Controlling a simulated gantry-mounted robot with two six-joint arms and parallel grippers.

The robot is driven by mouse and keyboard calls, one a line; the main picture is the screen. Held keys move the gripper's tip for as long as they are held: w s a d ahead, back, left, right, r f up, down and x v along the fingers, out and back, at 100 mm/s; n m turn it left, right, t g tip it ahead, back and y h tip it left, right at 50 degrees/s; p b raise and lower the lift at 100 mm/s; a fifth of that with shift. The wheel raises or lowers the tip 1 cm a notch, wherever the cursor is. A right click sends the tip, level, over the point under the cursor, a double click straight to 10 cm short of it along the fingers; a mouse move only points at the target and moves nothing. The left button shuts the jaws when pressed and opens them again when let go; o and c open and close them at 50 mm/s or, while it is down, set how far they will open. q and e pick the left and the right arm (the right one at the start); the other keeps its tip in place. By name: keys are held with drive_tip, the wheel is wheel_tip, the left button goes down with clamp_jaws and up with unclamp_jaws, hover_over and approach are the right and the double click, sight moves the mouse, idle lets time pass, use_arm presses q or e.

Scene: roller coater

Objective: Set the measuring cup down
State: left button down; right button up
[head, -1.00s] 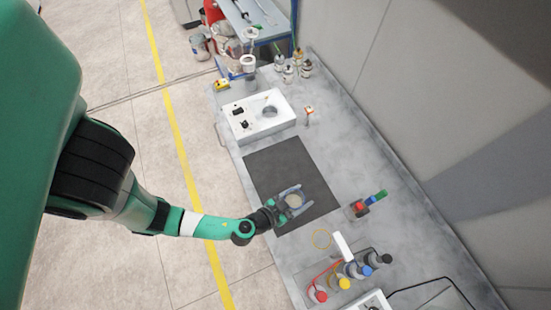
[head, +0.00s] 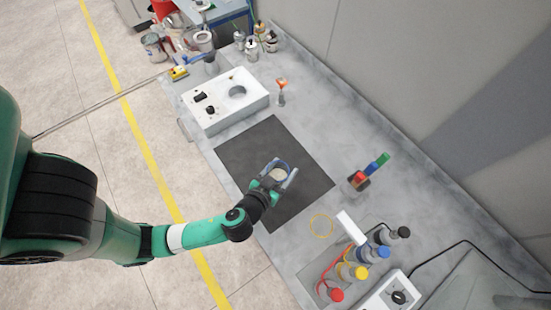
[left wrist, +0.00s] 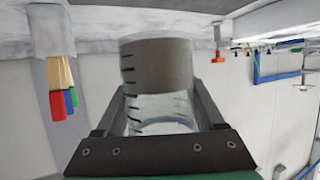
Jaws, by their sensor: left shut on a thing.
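The measuring cup (left wrist: 157,70) is clear with dark graduation marks and a greyish band, and it sits between the two fingers in the left wrist view. My left gripper (head: 279,173) is shut on the cup, over the dark mat (head: 240,155) on the bench in the head view. The cup's round top (head: 278,174) shows between the fingers. I cannot tell whether the cup's base touches the mat. My right gripper is not in view.
A white device with a round opening (head: 222,105) stands beyond the mat. A cup of coloured-handled tools (head: 357,184) stands to the right. Bare mat surrounds the gripper.

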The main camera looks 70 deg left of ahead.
use_arm(q)
drive_tip(key=shift+w+a+f+b, duration=0.15)
drive_tip(key=shift+a+f+b, duration=0.45)
drive_tip(key=shift+f+b, duration=0.3)
drive_tip(key=a+f, duration=0.2)
drive_tip(key=a, duration=0.1)
drive_tip(key=w+a+f, duration=0.1)
drive_tip(key=a, duration=0.1)
drive_tip(key=a+f+b, duration=0.1)
drive_tip(key=a+f, duration=0.1)
drive_tip(key=a, duration=0.1)
drive_tip(key=shift+w+a+f, duration=0.3)
drive_tip(key=shift+w+a, duration=0.05)
drive_tip(key=shift+a+f, duration=0.15)
drive_tip(key=shift+f, duration=0.05)
drive_tip(key=shift+w+a+f+b, duration=0.15)
drive_tip(key=shift+f+b, duration=0.6)
drive_tip(key=shift+f, duration=1.05)
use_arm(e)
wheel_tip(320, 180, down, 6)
use_arm(q)
drive_tip(key=shift+f, duration=0.1)
unclamp_jaws()
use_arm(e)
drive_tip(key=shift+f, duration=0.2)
